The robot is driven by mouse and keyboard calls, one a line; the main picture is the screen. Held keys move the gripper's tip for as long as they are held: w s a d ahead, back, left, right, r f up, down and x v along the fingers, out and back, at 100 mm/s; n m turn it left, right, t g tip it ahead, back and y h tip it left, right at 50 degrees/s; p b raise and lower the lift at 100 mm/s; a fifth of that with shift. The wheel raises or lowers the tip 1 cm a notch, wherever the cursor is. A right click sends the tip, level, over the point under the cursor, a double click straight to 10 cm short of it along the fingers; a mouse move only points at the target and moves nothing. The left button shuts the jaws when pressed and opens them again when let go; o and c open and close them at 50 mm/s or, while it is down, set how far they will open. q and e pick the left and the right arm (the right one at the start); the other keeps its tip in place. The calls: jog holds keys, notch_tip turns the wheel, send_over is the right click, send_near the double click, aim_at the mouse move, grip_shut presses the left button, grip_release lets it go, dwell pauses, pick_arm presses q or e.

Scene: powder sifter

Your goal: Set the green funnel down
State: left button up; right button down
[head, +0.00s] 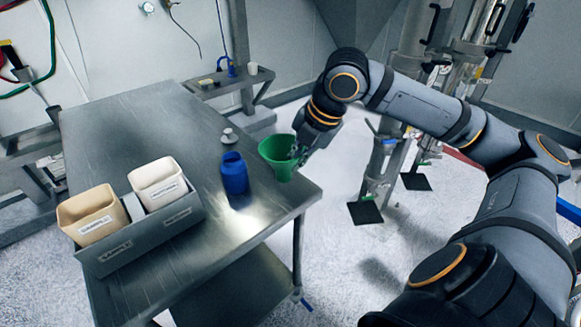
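The green funnel (276,150) is at the right edge of the steel table (135,125), wide mouth up, spout down. My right gripper (300,151) is at the funnel's right rim and appears to be shut on it. Whether the spout touches the table top cannot be told clearly. A blue bottle (234,175) stands upright on the table just left of the funnel, and its top is open. My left gripper is not in view.
A small grey-white cap (229,136) sits behind the bottle. A grey tray (110,262) with a tan container (92,216) and a white container (158,184) stands at the table's front left. The table's back left is clear.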

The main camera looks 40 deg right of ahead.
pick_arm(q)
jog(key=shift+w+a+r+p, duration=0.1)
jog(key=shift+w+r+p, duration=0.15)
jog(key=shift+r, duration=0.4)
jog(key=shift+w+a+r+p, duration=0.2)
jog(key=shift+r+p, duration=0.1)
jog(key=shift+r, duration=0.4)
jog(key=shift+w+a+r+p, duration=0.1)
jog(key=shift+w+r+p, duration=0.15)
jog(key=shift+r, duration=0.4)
pick_arm(e)
jog(key=shift+w+d+f, duration=0.5)
jog(key=shift+w+f, duration=0.45)
jog(key=shift+f, duration=0.65)
jog(key=shift+w+d+f, duration=0.45)
jog(key=shift+w+f, duration=0.45)
jog(key=shift+f, duration=0.65)
jog(key=shift+w+d+f, duration=0.5)
jog(key=shift+w+f, duration=0.45)
jog(key=shift+f, duration=0.65)
jog(key=shift+f, duration=0.1)
jog(key=c, duration=1.5)
grip_release()
